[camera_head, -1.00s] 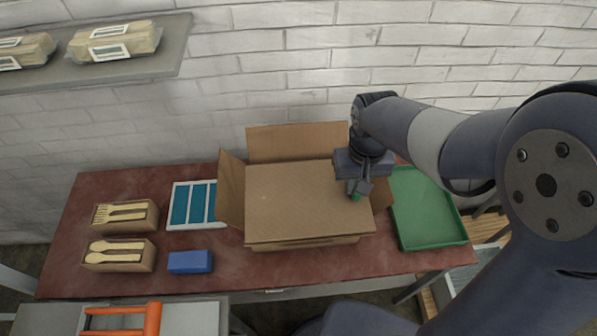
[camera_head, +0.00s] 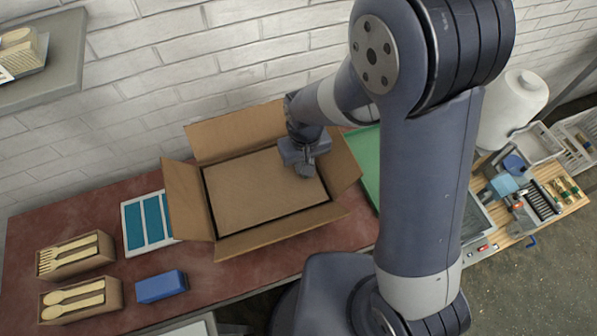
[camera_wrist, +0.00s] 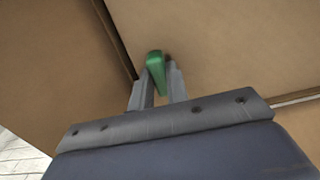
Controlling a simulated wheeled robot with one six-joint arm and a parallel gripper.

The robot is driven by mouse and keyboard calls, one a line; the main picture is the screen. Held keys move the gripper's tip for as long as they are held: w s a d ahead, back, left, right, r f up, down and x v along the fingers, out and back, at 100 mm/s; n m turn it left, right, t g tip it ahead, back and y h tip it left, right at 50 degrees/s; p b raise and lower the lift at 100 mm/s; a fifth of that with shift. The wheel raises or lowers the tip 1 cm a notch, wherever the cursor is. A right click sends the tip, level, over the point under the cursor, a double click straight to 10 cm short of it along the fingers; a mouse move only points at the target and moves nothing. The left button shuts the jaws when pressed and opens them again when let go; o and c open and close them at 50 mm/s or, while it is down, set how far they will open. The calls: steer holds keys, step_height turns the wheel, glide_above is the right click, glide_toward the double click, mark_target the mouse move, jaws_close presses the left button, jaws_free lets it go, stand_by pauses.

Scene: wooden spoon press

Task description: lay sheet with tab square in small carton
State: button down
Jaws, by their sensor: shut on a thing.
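The cardboard sheet (camera_head: 258,190) lies flat inside the open small carton (camera_head: 240,245), framed by the carton's walls with a dark narrow gap around it. Its edges look roughly parallel to the walls. My gripper (camera_head: 305,168) is over the right part of the sheet. In the wrist view my gripper (camera_wrist: 160,85) is shut on the green tab (camera_wrist: 155,68), which stands up from the sheet (camera_wrist: 220,50). The tab is hidden in the head view. How deep the sheet sits is hard to tell.
The carton's flaps (camera_head: 187,200) are spread outward. A blue-and-white tray (camera_head: 146,222) and blue block (camera_head: 161,287) are to the left, with boxes of wooden cutlery (camera_head: 80,298). A green tray (camera_head: 367,150) is close on the right.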

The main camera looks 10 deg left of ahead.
steer(key=shift+f, duration=2.2)
steer(key=shift+f, duration=0.1)
steer(key=shift+f+b, duration=0.45)
steer(key=shift+f, duration=0.1)
steer(key=c, duration=1.4)
jaws_free()
